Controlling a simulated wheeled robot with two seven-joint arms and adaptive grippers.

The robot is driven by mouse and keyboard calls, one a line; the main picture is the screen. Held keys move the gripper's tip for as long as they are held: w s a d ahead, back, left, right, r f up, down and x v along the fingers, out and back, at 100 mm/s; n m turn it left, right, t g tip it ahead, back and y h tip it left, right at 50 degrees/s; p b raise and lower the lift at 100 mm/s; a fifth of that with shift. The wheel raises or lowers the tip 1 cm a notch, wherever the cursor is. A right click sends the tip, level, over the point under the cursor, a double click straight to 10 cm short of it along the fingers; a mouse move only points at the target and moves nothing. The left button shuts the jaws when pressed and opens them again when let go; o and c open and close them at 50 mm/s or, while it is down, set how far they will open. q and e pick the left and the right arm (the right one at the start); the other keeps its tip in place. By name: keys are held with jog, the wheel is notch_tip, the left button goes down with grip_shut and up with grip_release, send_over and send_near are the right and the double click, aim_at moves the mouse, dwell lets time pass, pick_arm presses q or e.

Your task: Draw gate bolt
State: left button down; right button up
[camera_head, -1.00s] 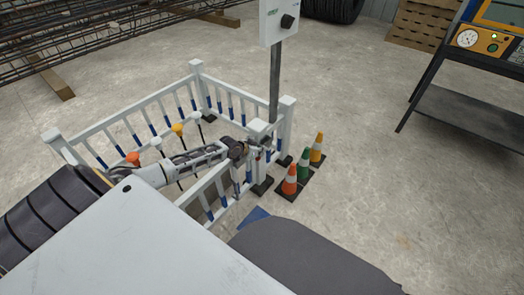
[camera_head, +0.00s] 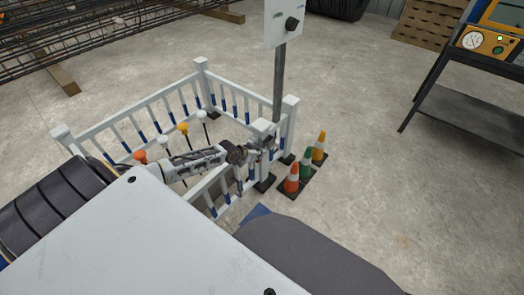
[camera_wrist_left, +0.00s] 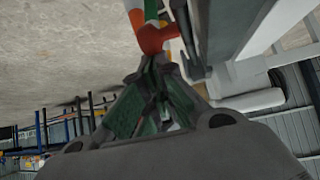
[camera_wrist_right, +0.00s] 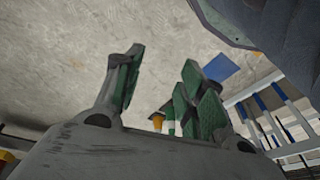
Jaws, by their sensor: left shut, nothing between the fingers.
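The white gate and fence (camera_head: 222,183) form a small pen, with a gate post (camera_head: 263,130) at its right corner. My left gripper (camera_head: 262,146) is at the latch side of this post. In the left wrist view its fingers (camera_wrist_left: 153,72) are shut together with nothing between them. A red piece (camera_wrist_left: 155,38), perhaps the bolt's handle, shows just beyond the fingertips; I cannot tell if they touch. The bolt itself is too small to make out in the head view. My right gripper (camera_wrist_right: 163,75) is open and empty over the floor, out of the head view.
Orange-and-white, green and yellow cones (camera_head: 306,164) stand right of the gate. A pole with a grey box (camera_head: 284,22) rises behind the post. Several coloured knobs on rods (camera_head: 182,129) stand inside the pen. A dark bench (camera_head: 470,105) is at right. Open floor lies between.

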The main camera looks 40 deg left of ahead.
pick_arm(q)
jog(key=shift+s+a+p, duration=0.1)
jog(key=shift+s+p, duration=0.85)
jog(key=shift+s, duration=0.35)
pick_arm(e)
jog(key=shift+s+d+f, duration=0.15)
jog(key=shift+d+f, duration=0.05)
jog(key=shift+f, duration=0.55)
jog(key=shift+s+d+f, duration=0.15)
jog(key=shift+f, duration=0.55)
pick_arm(q)
jog(key=shift+w, duration=0.1)
pick_arm(e)
jog(key=shift+r, duration=0.1)
